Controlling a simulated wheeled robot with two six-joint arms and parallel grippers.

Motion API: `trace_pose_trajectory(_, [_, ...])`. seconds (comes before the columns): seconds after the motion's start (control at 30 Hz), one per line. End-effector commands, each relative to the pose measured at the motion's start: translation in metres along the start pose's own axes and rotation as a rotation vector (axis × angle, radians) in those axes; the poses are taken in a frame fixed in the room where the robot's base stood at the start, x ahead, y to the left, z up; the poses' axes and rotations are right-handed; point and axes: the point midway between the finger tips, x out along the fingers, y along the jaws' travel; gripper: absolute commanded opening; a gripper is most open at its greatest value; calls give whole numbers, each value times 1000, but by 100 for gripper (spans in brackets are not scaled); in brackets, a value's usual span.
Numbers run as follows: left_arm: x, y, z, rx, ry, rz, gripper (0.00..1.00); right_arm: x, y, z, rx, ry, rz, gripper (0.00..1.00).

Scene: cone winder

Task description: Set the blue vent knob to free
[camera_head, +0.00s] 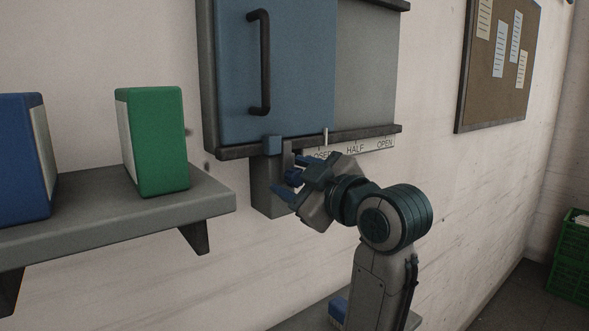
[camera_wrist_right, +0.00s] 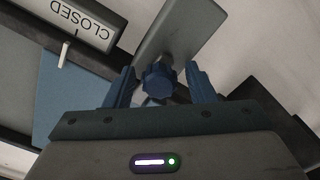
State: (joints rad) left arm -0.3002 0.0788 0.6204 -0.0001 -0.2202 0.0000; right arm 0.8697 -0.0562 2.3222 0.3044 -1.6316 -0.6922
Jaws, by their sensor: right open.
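The blue vent knob (camera_head: 292,178) sits on the front of a grey box (camera_head: 266,200) below the blue sliding panel (camera_head: 285,70). In the right wrist view the faceted knob (camera_wrist_right: 157,82) lies between the two blue fingers. My right gripper (camera_head: 287,177) is open around the knob, with one finger on each side. In the wrist view the right gripper (camera_wrist_right: 160,70) shows a gap between the knob and each finger. Any marks for the knob's setting cannot be made out. My left gripper is not in view.
A scale strip (camera_head: 372,147) reading CLOSED, HALF, OPEN runs below the panel's rail; a white pointer (camera_head: 325,137) stands near CLOSED. The panel has a black handle (camera_head: 260,62). A grey shelf (camera_head: 120,217) at left holds a green binder (camera_head: 158,140) and a blue binder (camera_head: 22,160).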

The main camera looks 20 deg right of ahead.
Motion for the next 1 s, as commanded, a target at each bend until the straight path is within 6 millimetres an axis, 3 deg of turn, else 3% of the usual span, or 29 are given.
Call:
trace_pose_trajectory(0.3, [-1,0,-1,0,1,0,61,3,0,0,-1,1,1,50])
trace_pose_trajectory(0.57, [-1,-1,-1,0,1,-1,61,3,0,0,-1,1,1,0])
trace_pose_trajectory(0.73, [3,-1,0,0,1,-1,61,3,-3,4,-2,0,0,0])
trace_pose_trajectory(1.0, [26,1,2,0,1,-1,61,3,-25,32,-2,1,-1,0])
